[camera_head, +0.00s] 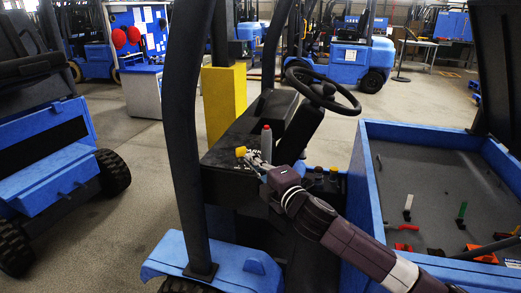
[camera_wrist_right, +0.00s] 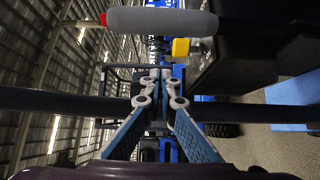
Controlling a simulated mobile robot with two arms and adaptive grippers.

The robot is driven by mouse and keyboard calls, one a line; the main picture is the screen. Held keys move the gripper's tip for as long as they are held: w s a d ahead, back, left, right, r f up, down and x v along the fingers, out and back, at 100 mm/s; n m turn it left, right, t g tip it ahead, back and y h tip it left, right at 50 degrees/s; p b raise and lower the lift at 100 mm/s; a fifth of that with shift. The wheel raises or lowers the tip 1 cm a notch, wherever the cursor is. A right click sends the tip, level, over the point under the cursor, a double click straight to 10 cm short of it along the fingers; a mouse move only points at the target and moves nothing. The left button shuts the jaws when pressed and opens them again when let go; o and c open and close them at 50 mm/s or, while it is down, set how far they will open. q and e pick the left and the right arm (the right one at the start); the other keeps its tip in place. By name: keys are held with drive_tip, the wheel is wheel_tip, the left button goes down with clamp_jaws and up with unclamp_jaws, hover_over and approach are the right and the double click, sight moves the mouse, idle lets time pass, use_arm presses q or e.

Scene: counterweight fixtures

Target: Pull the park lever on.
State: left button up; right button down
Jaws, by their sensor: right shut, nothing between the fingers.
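A grey lever grip with a red tip (camera_head: 266,143), which looks like the park lever, stands upright on the dark console of the blue forklift in the head view. In the right wrist view the grey grip (camera_wrist_right: 160,21) lies across the top of the picture, beyond my fingertips. A yellow knob (camera_head: 240,152) is just left of it; it also shows in the right wrist view (camera_wrist_right: 181,47). My right gripper (camera_head: 255,161) is shut and empty close to the grip and knob. Its fingertips (camera_wrist_right: 161,75) meet, with a gap in the picture below the grip. My left gripper is not in view.
The steering wheel (camera_head: 322,91) is above and behind the console. A thick dark cab post (camera_head: 187,140) stands left of my gripper. Dark levers with red and yellow tops (camera_head: 325,177) are beside my wrist. A blue-walled tray with tools (camera_head: 440,190) is at right.

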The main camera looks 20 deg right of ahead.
drive_tip(key=w+d+p, duration=0.2)
drive_tip(key=w+d, duration=0.1)
drive_tip(key=shift+d+p, duration=0.15)
drive_tip(key=shift+p, duration=0.2)
drive_tip(key=shift+f, duration=0.1)
